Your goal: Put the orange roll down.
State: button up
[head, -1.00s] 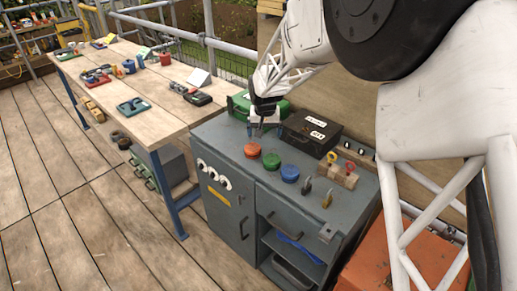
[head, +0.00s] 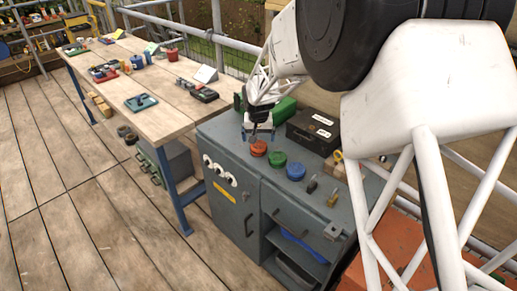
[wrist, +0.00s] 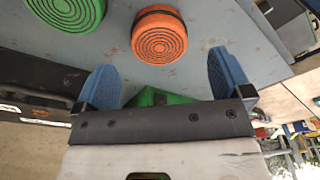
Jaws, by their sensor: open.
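The orange roll (head: 258,148) is a round, ridged disc resting on the grey cabinet top (head: 226,130). In the wrist view the orange roll (wrist: 159,36) lies just beyond the fingertips, between their lines, with bare surface around it. My gripper (head: 258,132) is above and behind it in the head view. In the wrist view my gripper (wrist: 165,80) has its two blue fingers wide apart with nothing between them but part of a green case behind. The fingers look clear of the roll.
A green roll (head: 278,159) and a blue roll (head: 295,171) stand in a row to the right of the orange one. A black box (head: 313,132) and a green case (head: 284,110) are behind. A wooden workbench (head: 150,75) with tools stands to the left.

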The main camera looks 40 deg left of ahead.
aim_at(259, 144)
jog(key=shift+f, duration=0.2)
jog(key=shift+w+a+f, duration=0.15)
jog(key=shift+w+f, duration=0.05)
jog(key=shift+f, duration=1.05)
jog(key=shift+w+a+f, duration=0.1)
jog(key=shift+w+f, duration=0.05)
jog(key=shift+f, duration=1.1)
jog(key=shift+c, duration=0.3)
jog(key=c, duration=1.1)
jog(key=shift+r, duration=0.1)
